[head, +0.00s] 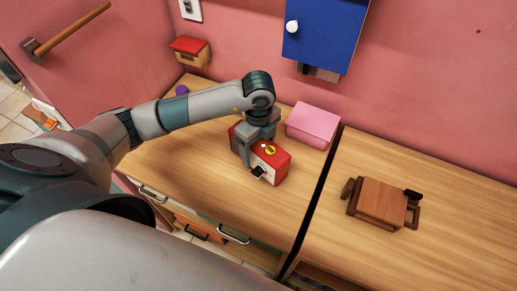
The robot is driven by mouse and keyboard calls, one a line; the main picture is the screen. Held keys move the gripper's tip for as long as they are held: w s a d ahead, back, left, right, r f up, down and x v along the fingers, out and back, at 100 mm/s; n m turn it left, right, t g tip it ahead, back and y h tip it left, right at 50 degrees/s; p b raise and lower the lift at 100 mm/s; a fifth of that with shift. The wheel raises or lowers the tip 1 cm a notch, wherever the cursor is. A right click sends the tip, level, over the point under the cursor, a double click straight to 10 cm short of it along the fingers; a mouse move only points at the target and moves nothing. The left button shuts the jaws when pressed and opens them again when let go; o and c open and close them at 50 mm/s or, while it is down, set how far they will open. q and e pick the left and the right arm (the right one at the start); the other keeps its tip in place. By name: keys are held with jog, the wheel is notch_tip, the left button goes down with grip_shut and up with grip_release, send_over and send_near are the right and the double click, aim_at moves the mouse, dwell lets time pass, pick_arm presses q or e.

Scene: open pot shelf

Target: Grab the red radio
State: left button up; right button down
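My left gripper (254,148) is over the radio's left part, pointing down. One finger reaches down along the near side of the radio. The other finger is mostly hidden, so I cannot tell whether the fingers press on the radio. A small black part (258,172) shows low at the radio's front. My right gripper is not in view.
A pink box (313,124) stands close behind and right of the radio. A dark gap splits the counter, with a small brown wooden object (381,203) on the right part. A blue wall cabinet (325,35) hangs above. The counter in front of the radio is clear.

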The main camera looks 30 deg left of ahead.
aim_at(259, 141)
pick_arm(q)
jog(key=shift+f, duration=0.2)
dwell(0.3)
jog(key=shift+r, duration=0.1)
jog(key=c, duration=1.7)
jog(key=shift+w+r, duration=0.1)
jog(key=shift+r, duration=0.05)
jog(key=shift+r+b, duration=0.55)
notch_tip(259, 141, up, 2)
jog(key=shift+r+b, duration=0.15)
jog(key=shift+b, duration=0.5)
jog(key=s+d+r, duration=0.1)
jog(key=d+r, duration=0.1)
jog(key=d, duration=0.1)
jog(key=s+d+r+b, duration=0.1)
jog(key=s+d+r, duration=0.1)
jog(key=d+r, duration=0.1)
jog(key=s+d+r, duration=0.2)
jog(key=d, duration=0.2)
jog(key=shift+s+d+r, duration=0.15)
jog(key=shift+d, duration=0.1)
